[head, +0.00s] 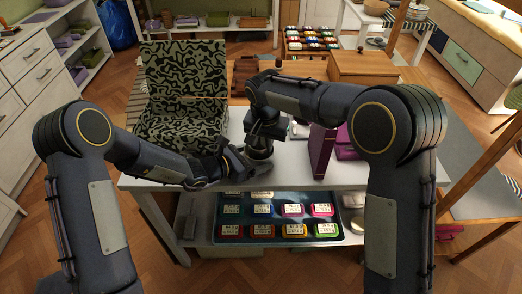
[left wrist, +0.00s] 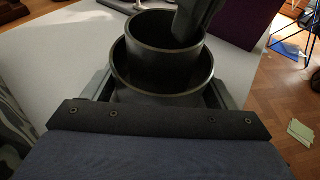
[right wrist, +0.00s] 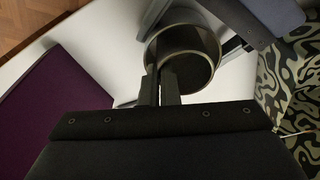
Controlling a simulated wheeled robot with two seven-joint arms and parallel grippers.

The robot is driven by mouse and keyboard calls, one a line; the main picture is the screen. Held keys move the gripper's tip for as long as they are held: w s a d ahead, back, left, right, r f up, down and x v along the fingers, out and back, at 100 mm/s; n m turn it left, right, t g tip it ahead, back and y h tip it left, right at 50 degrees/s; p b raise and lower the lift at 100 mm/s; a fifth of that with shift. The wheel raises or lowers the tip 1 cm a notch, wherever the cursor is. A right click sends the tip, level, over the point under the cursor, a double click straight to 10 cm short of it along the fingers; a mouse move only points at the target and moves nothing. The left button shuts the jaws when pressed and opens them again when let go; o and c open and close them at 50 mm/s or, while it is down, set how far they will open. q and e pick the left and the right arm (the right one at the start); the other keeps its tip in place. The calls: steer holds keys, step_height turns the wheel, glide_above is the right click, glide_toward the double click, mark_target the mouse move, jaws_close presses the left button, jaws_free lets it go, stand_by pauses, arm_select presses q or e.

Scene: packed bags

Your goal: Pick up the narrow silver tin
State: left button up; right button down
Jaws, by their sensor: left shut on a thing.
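A narrow dark-grey metallic tin (left wrist: 152,58), open at the top, sits inside a wider tin (left wrist: 125,78) of the same look, its rim standing above the wider one. In the head view the tins (head: 259,153) are at the table's front edge. My left gripper (head: 236,166) is shut on the wider tin from the left. My right gripper (head: 262,135) comes down from above at the tin's rim; its fingers (right wrist: 160,90) are close together by the tin wall (right wrist: 200,72), one reaching inside the opening. Whether they pinch the wall is not clear.
A patterned black-and-green bag (head: 185,95) stands left on the white table (head: 150,181). A purple box (head: 321,150) stands right of the tins. A blue tray (head: 275,238) of labelled colourful packs is on the shelf below. A wooden box (head: 362,66) is behind.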

steer(key=shift+r, duration=0.1)
step_height(320, 180, up, 10)
stand_by(0.4)
arm_select(q)
steer(key=o, duration=0.7)
steer(key=shift+o, duration=0.2)
steer(key=v, duration=1.1)
steer(key=shift+s+a+r, duration=0.2)
steer(key=shift+a, duration=0.05)
steer(key=shift+s+a, duration=0.15)
steer(key=shift+a, duration=0.05)
